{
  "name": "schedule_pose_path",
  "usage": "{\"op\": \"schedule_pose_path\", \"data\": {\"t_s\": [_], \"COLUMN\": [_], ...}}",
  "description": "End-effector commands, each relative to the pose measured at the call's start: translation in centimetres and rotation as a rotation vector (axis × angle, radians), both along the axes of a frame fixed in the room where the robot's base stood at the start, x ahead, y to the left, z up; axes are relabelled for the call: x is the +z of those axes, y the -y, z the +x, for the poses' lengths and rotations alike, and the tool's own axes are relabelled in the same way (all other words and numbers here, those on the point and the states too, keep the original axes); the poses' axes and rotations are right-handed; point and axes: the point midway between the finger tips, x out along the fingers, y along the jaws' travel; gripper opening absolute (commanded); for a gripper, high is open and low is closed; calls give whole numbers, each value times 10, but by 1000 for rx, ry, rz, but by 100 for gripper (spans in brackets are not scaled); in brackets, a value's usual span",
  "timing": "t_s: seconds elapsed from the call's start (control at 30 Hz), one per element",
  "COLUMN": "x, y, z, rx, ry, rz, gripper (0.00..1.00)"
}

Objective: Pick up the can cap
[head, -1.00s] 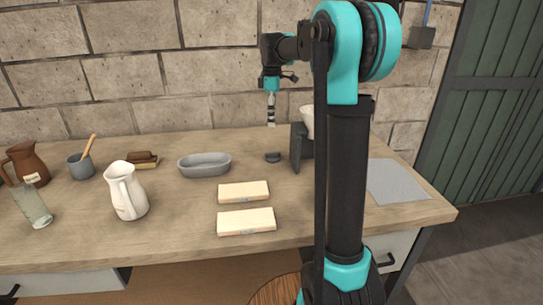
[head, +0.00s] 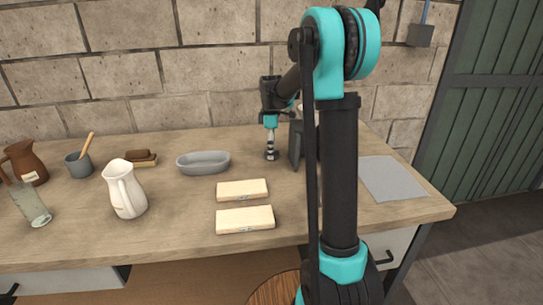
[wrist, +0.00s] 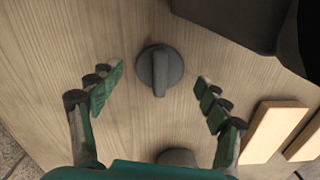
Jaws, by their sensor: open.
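The can cap (wrist: 160,68) is a small dark grey round piece with a raised ridge across its top. It lies on the wooden table. In the wrist view it sits between and a little beyond the fingertips of my gripper (wrist: 158,88), which are spread wide on either side without touching it. In the head view my gripper (head: 271,154) is low over the table at the cap's place, pointing down, and largely hides the cap.
A dark upright block (head: 296,146) stands just right of my gripper. A grey oval dish (head: 203,169) is to the left. Two pale wooden boxes (head: 242,190) lie in front. A white jug (head: 124,193) stands further left. A grey mat (head: 393,180) lies at right.

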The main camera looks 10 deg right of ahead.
Motion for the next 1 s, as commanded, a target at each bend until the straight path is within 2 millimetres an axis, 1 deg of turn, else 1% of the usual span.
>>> {"op": "schedule_pose_path", "data": {"t_s": [0.03, 0.1, 0.33, 0.37, 0.67, 1.0], "x": [-5, -9, -10, -10, -10, -8], "y": [0, 0, 0, 0, 0, 0], "z": [0, 0, 0, 0, 0, 0], "rx": [0, 0, 0, 0, 0, 0], "ry": [0, 0, 0, 0, 0, 0], "rz": [0, 0, 0, 0, 0, 0], "gripper": [77, 77, 77, 74, 37, 36]}}
